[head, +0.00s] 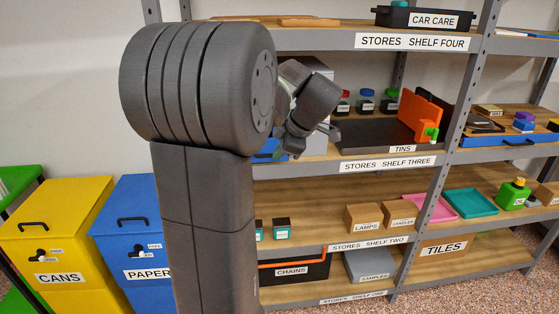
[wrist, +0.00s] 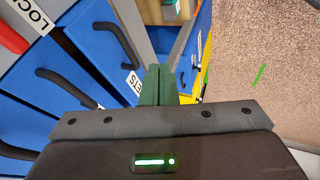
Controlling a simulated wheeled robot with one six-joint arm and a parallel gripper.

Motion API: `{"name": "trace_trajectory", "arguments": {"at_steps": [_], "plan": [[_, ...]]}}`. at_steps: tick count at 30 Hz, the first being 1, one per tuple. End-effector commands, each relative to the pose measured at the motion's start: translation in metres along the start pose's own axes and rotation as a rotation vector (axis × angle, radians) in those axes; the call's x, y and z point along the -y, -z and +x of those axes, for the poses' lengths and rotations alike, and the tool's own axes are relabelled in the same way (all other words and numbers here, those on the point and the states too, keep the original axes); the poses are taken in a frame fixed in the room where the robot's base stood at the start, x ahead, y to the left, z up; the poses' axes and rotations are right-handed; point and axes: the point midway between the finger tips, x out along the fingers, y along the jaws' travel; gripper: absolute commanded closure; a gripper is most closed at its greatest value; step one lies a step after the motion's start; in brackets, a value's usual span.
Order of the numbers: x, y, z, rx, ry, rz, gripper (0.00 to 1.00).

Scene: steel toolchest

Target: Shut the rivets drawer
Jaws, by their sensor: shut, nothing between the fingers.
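In the wrist view, my gripper (wrist: 158,72) has its dark green fingers together with nothing between them. Just left of the fingertips is a white label ending in "ETS" (wrist: 132,86), its start hidden. It sits at the edge of a blue drawer front (wrist: 92,42) with a black handle (wrist: 112,35), which I take for the rivets drawer. The fingers are beside this front; whether they touch it I cannot tell. How far the drawer stands out is not clear. In the head view my arm hides most of the chest and the drawer.
More blue fronts with black handles lie at the left of the wrist view, with a red handle (wrist: 12,36) near a label starting "LOC" (wrist: 27,14). Speckled floor (wrist: 265,50) is open at right. The head view shows steel shelves, a yellow bin (head: 60,215) and a blue bin (head: 128,215).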

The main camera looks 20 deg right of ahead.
Motion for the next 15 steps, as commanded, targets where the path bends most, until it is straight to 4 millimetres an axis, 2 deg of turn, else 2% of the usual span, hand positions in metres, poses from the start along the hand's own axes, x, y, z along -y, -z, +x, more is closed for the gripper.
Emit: {"name": "trace_trajectory", "arguments": {"at_steps": [3, 9, 15], "plan": [[0.000, -0.001, -0.023, 0.002, -0.004, 0.000, 1.00], [-0.001, -0.001, -0.055, 0.002, -0.003, 0.000, 1.00], [-0.002, 0.002, -0.064, -0.003, -0.014, 0.010, 1.00]]}}
